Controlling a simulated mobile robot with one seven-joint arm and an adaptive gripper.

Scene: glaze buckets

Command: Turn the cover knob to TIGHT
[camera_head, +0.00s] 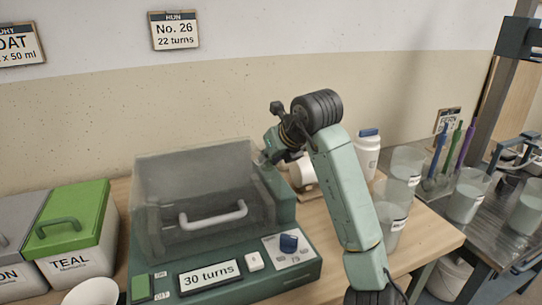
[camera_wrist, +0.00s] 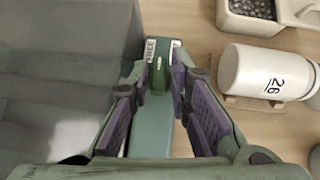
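The machine (camera_head: 150,262) is dark green with a smoky see-through cover (camera_head: 190,175) that is down. The cover knob is a small green grip (camera_wrist: 158,76) on a pale green strip along the machine's side in the wrist view. A label reading FREE (camera_wrist: 150,50) is beside it, with another label, too small to read, to its right. My gripper (camera_wrist: 160,84) is open, its purple-padded fingers on either side of the knob with gaps visible. Contact cannot be told. In the head view my gripper (camera_head: 272,150) is at the cover's right edge, partly hidden; the knob is not visible there.
A white jar marked 26 (camera_wrist: 265,73) lies on a wooden rest right of the machine, near a bin of dark pellets (camera_wrist: 252,12). The front panel has a "30 turns" display (camera_head: 210,275) and a blue dial (camera_head: 289,243). Cups stand at right.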

